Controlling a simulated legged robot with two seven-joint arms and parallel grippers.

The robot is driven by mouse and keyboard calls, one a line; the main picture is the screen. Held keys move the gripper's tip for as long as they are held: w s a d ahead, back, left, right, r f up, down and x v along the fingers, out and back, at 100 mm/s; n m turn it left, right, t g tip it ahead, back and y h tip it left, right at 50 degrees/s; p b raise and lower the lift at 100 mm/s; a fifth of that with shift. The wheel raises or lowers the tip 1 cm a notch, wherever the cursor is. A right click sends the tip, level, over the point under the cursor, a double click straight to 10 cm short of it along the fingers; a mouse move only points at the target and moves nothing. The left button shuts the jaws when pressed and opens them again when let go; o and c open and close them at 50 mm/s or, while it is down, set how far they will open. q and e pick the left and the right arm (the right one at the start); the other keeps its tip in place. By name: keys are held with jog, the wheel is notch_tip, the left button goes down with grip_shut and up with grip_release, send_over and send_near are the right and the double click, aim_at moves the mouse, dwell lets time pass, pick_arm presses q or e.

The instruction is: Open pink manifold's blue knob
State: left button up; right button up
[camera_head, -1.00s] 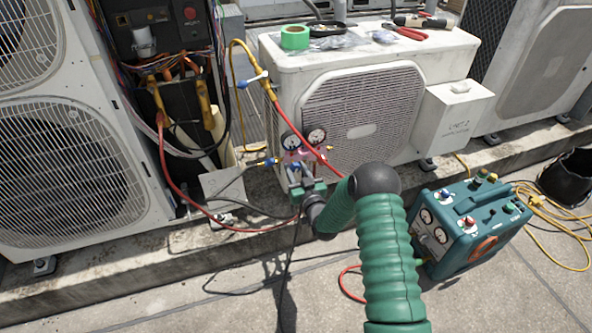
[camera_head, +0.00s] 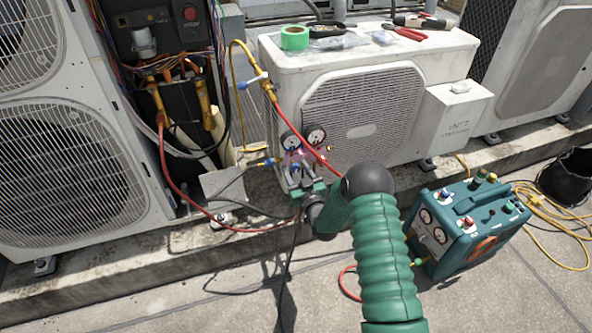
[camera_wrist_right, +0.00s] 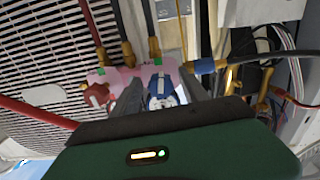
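The pink manifold (camera_head: 298,157) with two round gauges hangs in front of the white condenser. In the right wrist view the manifold (camera_wrist_right: 135,76) spans the upper middle, with its blue knob (camera_wrist_right: 162,86) facing me and a red knob (camera_wrist_right: 97,94) to the left. My right gripper (camera_wrist_right: 161,76) is open, one grey finger on each side of the blue knob; small gaps seem to show, and contact is not clear. In the head view my right gripper (camera_head: 296,176) is at the manifold's lower front and partly hides its knobs. My left gripper is not in view.
A red hose (camera_head: 305,134) and a yellow hose (camera_head: 231,90) run to the manifold. A teal recovery machine (camera_head: 466,228) stands on the right. The white condenser (camera_head: 375,80) is close behind. An open electrical unit (camera_head: 165,70) is at left. The front floor is mostly clear.

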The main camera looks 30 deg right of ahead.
jog(key=shift+s+a+r+p, duration=0.1)
jog(key=shift+s+p, duration=0.2)
jog(key=shift+s, duration=0.1)
jog(key=p+v, duration=0.6)
jog(key=v, duration=1)
